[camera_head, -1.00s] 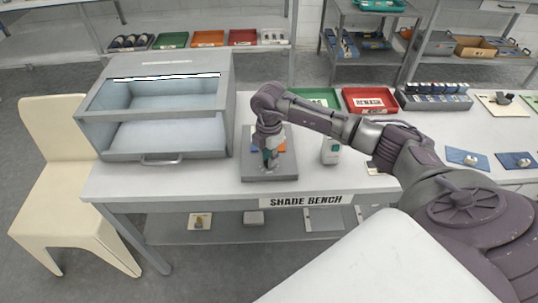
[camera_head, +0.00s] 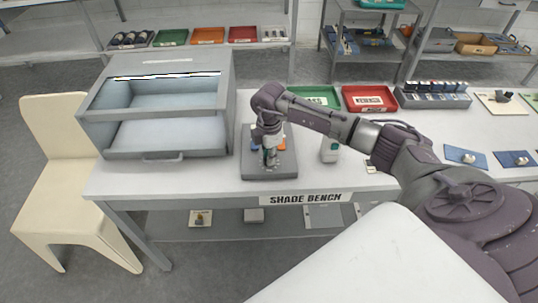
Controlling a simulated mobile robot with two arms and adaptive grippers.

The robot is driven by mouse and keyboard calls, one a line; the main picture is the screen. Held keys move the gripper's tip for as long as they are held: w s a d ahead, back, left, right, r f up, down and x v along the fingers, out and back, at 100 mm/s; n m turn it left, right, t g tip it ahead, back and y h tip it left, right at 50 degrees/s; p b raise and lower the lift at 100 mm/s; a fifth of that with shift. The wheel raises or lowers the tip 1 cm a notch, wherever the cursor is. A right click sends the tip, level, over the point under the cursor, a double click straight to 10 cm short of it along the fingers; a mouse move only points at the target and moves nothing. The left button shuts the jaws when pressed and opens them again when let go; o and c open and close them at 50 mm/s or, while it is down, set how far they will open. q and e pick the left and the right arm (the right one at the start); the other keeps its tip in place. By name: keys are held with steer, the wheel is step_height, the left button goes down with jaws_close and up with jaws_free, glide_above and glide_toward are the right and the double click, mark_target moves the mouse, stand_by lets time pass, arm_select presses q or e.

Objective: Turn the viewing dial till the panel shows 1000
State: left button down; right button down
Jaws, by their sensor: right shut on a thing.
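My right gripper (camera_head: 269,160) points down over a small grey unit (camera_head: 258,174) on the bench. It is shut on what looks like the viewing dial, which is mostly hidden by the fingers. Small patches of blue (camera_head: 255,143) and orange (camera_head: 281,146) show on the unit on either side of the gripper. No panel number can be read in this view. A grey viewing booth (camera_head: 226,110) with a lit strip along its top and a pale interior stands just left of the unit. My left gripper is not in view.
Green (camera_head: 316,96) and red (camera_head: 369,99) trays sit behind. Blue mats (camera_head: 466,157) lie farther right. A cream chair (camera_head: 65,170) stands left of the bench.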

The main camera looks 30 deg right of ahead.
steer(key=c, duration=1.1)
jaws_free()
step_height(320, 180, up, 12)
steer(key=shift+r, duration=0.1)
